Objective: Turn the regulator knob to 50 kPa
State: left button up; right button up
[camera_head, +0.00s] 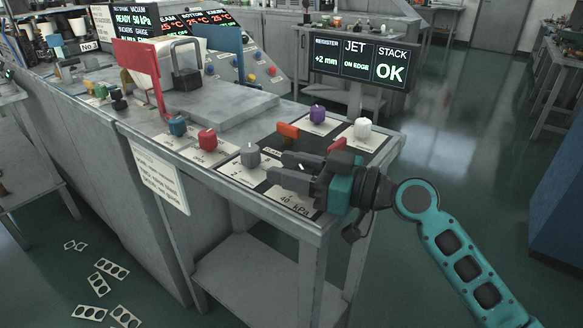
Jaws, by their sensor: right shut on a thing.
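My right gripper (282,168) reaches in from the right over the front right corner of the bench, its two dark fingers pointing left. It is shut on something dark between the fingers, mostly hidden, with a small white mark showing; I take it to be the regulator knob. A label reading 40 kPa (296,205) lies on the bench just in front of the fingers. The knob's pointer setting cannot be read. A screen (135,22) at the back left shows READY 50 kPa. My left gripper is not in view.
Close to the fingers stand a grey knob (250,155), an orange handle (288,130) and a red piece (337,145). Red (208,139), purple (317,114) and white (362,128) knobs stand around. A JET/STACK display (360,60) rises behind.

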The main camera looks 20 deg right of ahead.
jog(key=c, duration=0.3)
jog(key=shift+r+m+t+h+p, duration=0.1)
jog(key=shift+m+t+h+p, duration=0.3)
jog(key=shift+p, duration=0.1)
jog(key=shift+w+d+m+t+h+p, duration=0.1)
jog(key=shift+m+t+h+p, duration=0.3)
jog(key=shift+t+h+p, duration=0.15)
jog(key=o, duration=1)
jog(key=shift+c, duration=0.2)
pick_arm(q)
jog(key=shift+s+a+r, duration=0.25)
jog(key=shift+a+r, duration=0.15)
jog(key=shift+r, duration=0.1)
pick_arm(e)
jog(key=shift+d, duration=0.1)
